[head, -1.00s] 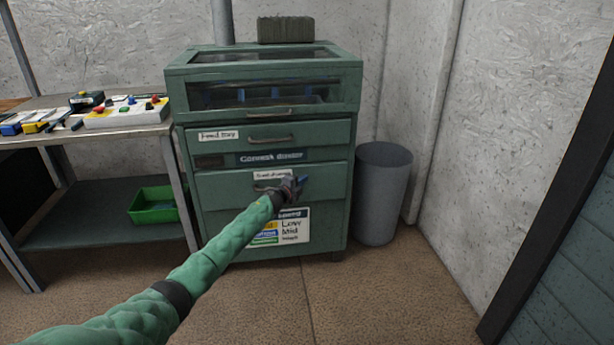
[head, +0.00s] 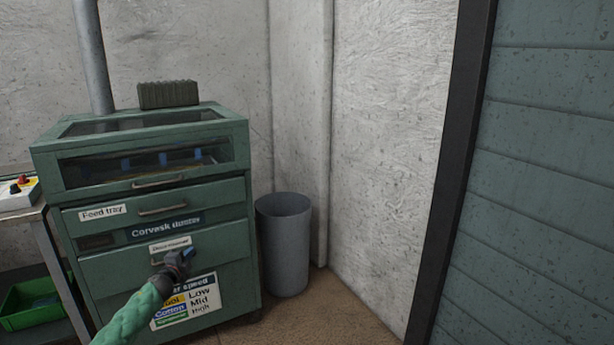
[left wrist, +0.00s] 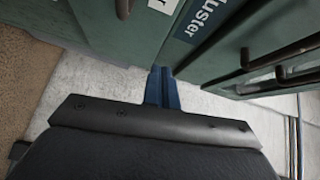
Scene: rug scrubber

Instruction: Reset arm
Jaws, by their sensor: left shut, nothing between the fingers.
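My left gripper (head: 180,258) is in front of the lower drawer of a green cabinet (head: 225,215) in the head view. In the left wrist view the blue fingers of my left gripper (left wrist: 161,75) are together, with nothing between them, and the cabinet front (left wrist: 150,40) is beyond them. Whether the gripper touches the lower drawer or its handle cannot be told. My right gripper is not in view.
A grey bin (head: 285,245) stands right of the cabinet. A grey ribbed block (head: 168,94) sits on the cabinet. At left, a metal table (head: 55,250) bears a control box (head: 18,196), with a green tray (head: 30,303) below. A dark-framed slatted panel (head: 540,180) is at right.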

